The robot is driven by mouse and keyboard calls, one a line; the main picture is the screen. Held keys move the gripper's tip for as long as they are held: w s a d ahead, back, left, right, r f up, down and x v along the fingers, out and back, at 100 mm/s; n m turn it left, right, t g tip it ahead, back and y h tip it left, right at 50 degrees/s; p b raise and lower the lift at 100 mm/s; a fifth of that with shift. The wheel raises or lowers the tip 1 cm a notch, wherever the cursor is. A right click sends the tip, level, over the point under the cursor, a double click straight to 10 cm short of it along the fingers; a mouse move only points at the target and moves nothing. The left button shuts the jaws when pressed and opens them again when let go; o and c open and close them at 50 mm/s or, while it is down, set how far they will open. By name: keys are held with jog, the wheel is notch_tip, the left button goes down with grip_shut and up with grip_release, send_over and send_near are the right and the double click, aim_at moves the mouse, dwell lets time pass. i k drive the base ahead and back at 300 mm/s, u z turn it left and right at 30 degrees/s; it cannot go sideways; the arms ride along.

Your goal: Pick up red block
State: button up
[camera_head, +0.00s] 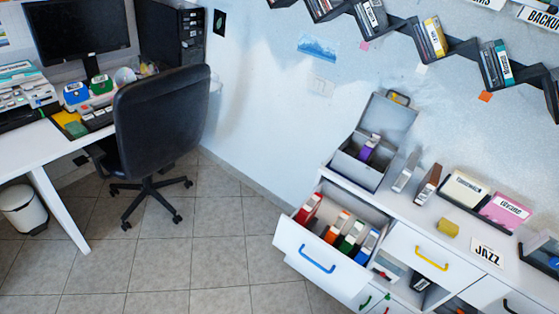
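A red block (308,209) with a pale face stands in the open white drawer (291,247), at the left end of a row. An orange block (337,227), a green block (351,236) and a blue block (367,246) stand to its right in the same drawer. The lower part of the red block is hidden by the drawer front. My gripper does not show in this view, so its state cannot be seen.
An open grey box (357,172) holding a purple case (369,147) stands on the cabinet top behind the drawer. A yellow cylinder (448,228) lies farther right. A black office chair (163,110) stands by the desk at left. The tiled floor (190,262) between is clear.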

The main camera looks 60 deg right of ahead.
aim_at(307, 212)
jog(key=i, duration=1.2)
jog(key=z, duration=2.2)
